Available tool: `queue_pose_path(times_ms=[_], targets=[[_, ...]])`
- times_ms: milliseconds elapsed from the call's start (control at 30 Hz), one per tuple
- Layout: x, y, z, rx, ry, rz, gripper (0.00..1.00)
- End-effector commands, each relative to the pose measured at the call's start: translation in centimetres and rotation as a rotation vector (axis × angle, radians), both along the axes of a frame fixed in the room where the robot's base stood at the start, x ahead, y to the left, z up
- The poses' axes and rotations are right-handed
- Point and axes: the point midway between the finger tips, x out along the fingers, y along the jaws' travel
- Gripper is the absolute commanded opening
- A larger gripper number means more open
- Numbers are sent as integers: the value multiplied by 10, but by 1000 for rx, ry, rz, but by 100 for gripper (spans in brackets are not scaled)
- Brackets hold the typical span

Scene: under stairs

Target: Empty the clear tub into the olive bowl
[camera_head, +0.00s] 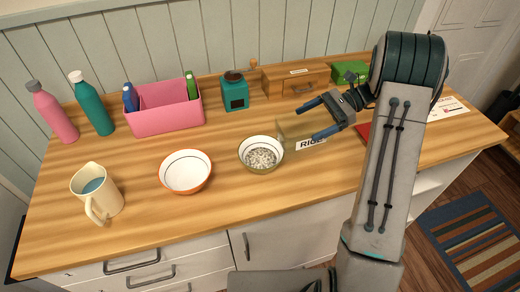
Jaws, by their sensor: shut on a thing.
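The olive bowl (277,166) stands upright near the middle of the counter, with pale bits inside it. Its inside is white and its outer wall olive. The clear tub (292,130) is see-through and faint, just behind and to the right of the bowl. It appears tipped over toward the bowl; I see no contents in it. My gripper (317,118) is shut on the tub, its blue fingers on either side, reaching in from the right. Whether the tub touches the bowl's rim cannot be told.
A white bowl with an orange outside (186,188) stands left of the olive bowl, and a cream jug (97,192) farther left. A pink bin (166,108), teal canister (235,92) and wooden box (297,80) line the back.

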Motion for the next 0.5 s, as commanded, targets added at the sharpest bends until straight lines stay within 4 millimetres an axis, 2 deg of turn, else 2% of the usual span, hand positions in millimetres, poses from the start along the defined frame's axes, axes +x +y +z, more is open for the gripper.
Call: queue_pose_path(times_ms=[33,233,500], targets=[[2,-8,-4,45,18,-8,36],[2,-7,-1,48,14,-3,36],[2,-7,28,46,13,-3,36]])
